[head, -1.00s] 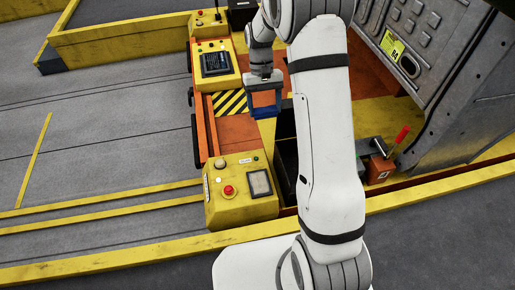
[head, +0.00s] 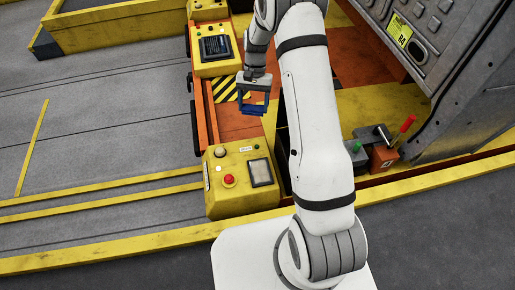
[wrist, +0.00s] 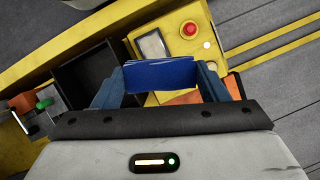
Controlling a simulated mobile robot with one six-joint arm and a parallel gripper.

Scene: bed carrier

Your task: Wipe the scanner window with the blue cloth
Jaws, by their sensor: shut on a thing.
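My gripper (head: 253,104) is shut on the blue cloth (wrist: 158,75), which looks like a flat folded pad between the fingers in the wrist view. The gripper hangs above the orange deck, beyond the near yellow console (head: 215,204). The scanner window, apparently the grey framed pane (head: 261,172) on that console's top, is clear of the cloth. It also shows in the wrist view (wrist: 151,44), just beyond the cloth, with its lower part near the cloth's edge. I cannot make out any dirt on it.
A red button (head: 229,181) and a pale dome (head: 220,152) sit beside the pane. A far yellow console has a dark screen (head: 216,47). A dark open bin (wrist: 90,78) lies beside the near console. A red-handled lever (head: 407,123) stands right of my arm.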

